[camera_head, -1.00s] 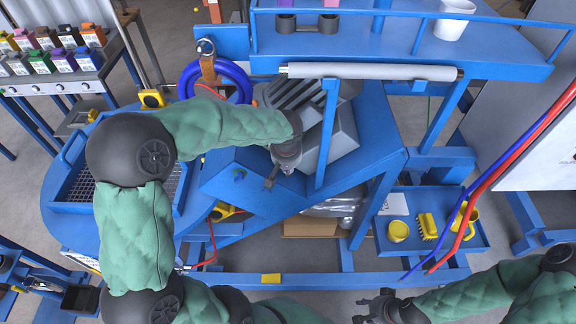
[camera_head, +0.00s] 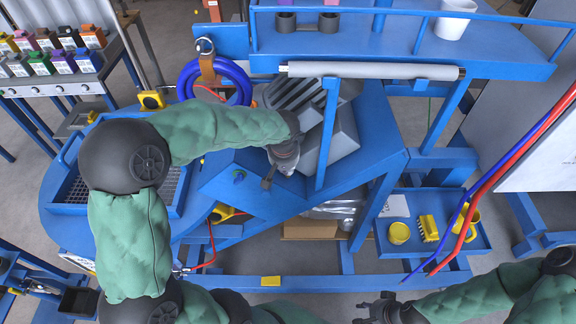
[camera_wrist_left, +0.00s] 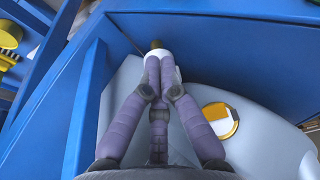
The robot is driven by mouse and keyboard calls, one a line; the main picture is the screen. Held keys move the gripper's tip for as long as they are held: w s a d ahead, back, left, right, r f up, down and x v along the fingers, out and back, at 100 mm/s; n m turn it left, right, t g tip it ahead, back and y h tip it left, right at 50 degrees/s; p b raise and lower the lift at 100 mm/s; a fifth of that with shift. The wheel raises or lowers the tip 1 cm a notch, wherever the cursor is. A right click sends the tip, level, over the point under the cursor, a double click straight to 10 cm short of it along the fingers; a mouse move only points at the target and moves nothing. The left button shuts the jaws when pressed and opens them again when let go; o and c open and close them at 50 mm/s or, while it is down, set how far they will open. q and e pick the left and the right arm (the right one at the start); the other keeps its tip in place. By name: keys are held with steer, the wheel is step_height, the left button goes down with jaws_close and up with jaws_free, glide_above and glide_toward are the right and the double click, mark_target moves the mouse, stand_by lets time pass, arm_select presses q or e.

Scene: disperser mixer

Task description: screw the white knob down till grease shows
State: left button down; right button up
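The white knob (camera_wrist_left: 159,53) shows in the left wrist view at the fingertips of my left gripper (camera_wrist_left: 160,62), with a small brass-coloured part (camera_wrist_left: 156,44) just beyond it. The purple-grey fingers are drawn together on the knob and cover part of it. In the head view my left gripper (camera_head: 267,182) points down beside the grey machine housing (camera_head: 341,135), and the knob is hidden there. I see no grease. My right gripper (camera_head: 362,311) is low in the head view, empty, with its fingers apart.
The blue machine frame (camera_head: 225,190) surrounds the left gripper, with a blue upright (camera_head: 327,135) to its right. A yellow-rimmed round part (camera_wrist_left: 220,120) sits on the grey surface. A blue tray (camera_head: 413,249) holds yellow items. Red and blue hoses run at the right.

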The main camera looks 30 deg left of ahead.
arm_select(q)
steer(key=shift+s, duration=0.25)
steer(key=shift+d+r, duration=0.1)
steer(key=p+v, duration=0.1)
steer(key=v, duration=0.1)
steer(key=p+v, duration=0.1)
steer(key=w+p+v, duration=0.1)
steer(key=v, duration=0.1)
steer(key=shift+a+r, duration=0.3)
steer(key=shift+r, duration=0.2)
steer(key=shift+p, duration=0.3)
